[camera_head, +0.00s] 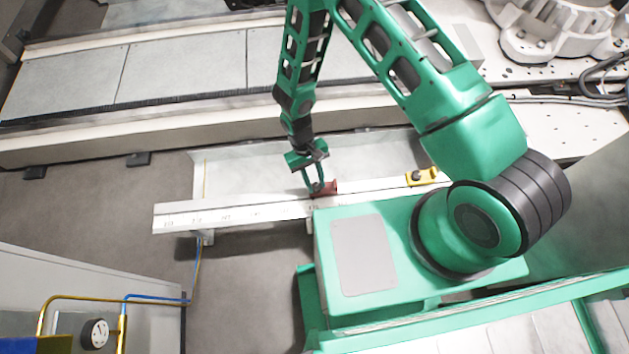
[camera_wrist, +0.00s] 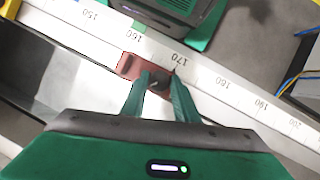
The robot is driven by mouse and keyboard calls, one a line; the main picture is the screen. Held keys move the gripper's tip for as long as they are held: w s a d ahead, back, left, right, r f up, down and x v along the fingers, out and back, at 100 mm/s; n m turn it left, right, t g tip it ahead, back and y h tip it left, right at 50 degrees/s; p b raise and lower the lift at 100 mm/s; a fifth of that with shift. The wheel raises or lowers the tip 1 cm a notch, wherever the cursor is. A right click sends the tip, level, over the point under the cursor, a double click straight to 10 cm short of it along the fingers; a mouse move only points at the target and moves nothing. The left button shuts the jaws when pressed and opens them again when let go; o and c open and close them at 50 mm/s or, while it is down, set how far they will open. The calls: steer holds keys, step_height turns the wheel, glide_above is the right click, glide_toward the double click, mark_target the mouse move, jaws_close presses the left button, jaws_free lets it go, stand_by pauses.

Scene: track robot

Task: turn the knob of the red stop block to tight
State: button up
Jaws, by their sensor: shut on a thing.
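In the wrist view the red stop block (camera_wrist: 131,66) lies on the rail beside the 170 mark. Its dark knob (camera_wrist: 158,80) is between the fingertips of my gripper (camera_wrist: 159,84), which is shut on it. My gripper also shows in the head view (camera_head: 316,186), coming down from above onto the block. The fingers hide part of the knob, and I cannot read any mark of how tight it is.
A yellow block with a dark knob (camera_head: 421,177) sits farther right on the rail. My green base stands close in front of the rail. A cabinet with pipes and a gauge (camera_head: 95,333) is at the lower left. The rail's left stretch is clear.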

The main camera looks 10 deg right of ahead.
steer(key=m, duration=0.2)
steer(key=m+y, duration=0.1)
steer(key=m, duration=0.1)
steer(key=m+y, duration=0.1)
steer(key=shift+w+d+m, duration=0.3)
steer(key=shift+w+m, duration=0.05)
steer(key=shift+m, duration=0.05)
steer(key=m+y, duration=0.1)
steer(key=m, duration=0.3)
steer(key=shift+d+m+y, duration=0.1)
steer(key=shift+m+y, duration=0.2)
steer(key=shift+y, duration=0.1)
steer(key=o, duration=1.1)
steer(key=shift+c, duration=0.2)
steer(key=shift+s, duration=0.15)
steer(key=v, duration=1)
steer(key=shift+d+r, duration=0.15)
steer(key=shift+r, duration=0.2)
